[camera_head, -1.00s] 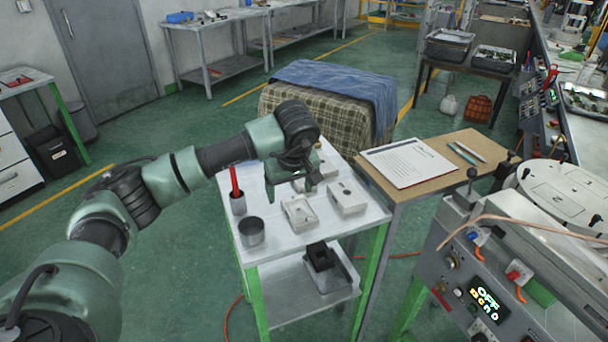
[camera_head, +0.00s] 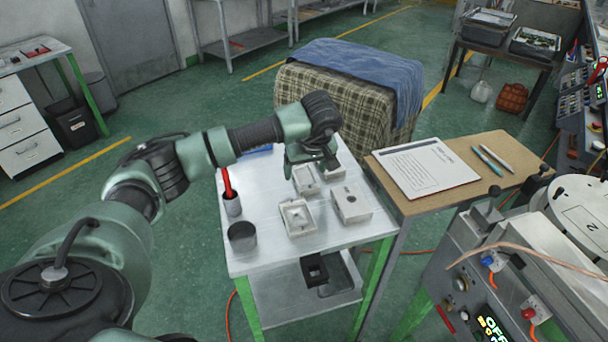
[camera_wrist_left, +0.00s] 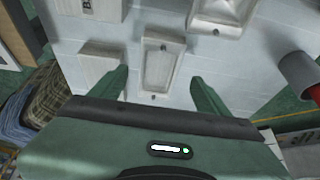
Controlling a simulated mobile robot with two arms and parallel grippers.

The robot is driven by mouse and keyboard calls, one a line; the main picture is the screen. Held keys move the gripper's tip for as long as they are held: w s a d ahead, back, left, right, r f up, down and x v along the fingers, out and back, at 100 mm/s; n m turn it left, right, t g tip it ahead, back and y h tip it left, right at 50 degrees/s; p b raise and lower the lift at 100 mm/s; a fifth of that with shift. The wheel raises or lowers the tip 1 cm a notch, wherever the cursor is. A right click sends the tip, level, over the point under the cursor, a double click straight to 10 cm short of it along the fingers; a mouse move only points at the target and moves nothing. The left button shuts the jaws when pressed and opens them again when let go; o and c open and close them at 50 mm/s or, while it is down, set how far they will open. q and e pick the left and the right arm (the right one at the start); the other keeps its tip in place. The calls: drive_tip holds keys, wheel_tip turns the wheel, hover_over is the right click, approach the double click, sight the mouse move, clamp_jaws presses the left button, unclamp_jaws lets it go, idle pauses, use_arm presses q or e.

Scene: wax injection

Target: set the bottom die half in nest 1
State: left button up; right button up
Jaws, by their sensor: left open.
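Pale die blocks stand on the white-topped table (camera_head: 265,262). One with a hollowed top (camera_head: 306,180) is under my left gripper; in the left wrist view this die half (camera_wrist_left: 162,68) lies between the open fingers. I cannot tell whether they touch it. Another block (camera_head: 333,169) is partly hidden behind the hand. My left gripper (camera_wrist_left: 160,80) is open and empty. Which one is the bottom half is unclear. My right gripper is out of view.
A dark grey cup (camera_head: 242,237) and a holder (camera_head: 232,205) with a red-handled tool stand at the table's left edge. A wooden side table (camera_head: 455,190) with a paper sheet adjoins on the right. A machine with a white round plate (camera_head: 582,210) is at the far right.

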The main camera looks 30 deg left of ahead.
sight(304, 177)
use_arm(q)
drive_tip(key=x, duration=0.2)
drive_tip(key=shift+w+f, duration=0.2)
drive_tip(key=shift+f, duration=0.15)
drive_tip(key=shift+w+a+f+p, duration=0.1)
drive_tip(key=shift+a+f+p, duration=0.05)
drive_tip(key=shift+f+p, duration=0.2)
drive_tip(key=c, duration=1.7)
clamp_jaws()
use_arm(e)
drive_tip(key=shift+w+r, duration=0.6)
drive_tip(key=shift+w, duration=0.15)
use_arm(q)
drive_tip(key=shift+r, duration=0.15)
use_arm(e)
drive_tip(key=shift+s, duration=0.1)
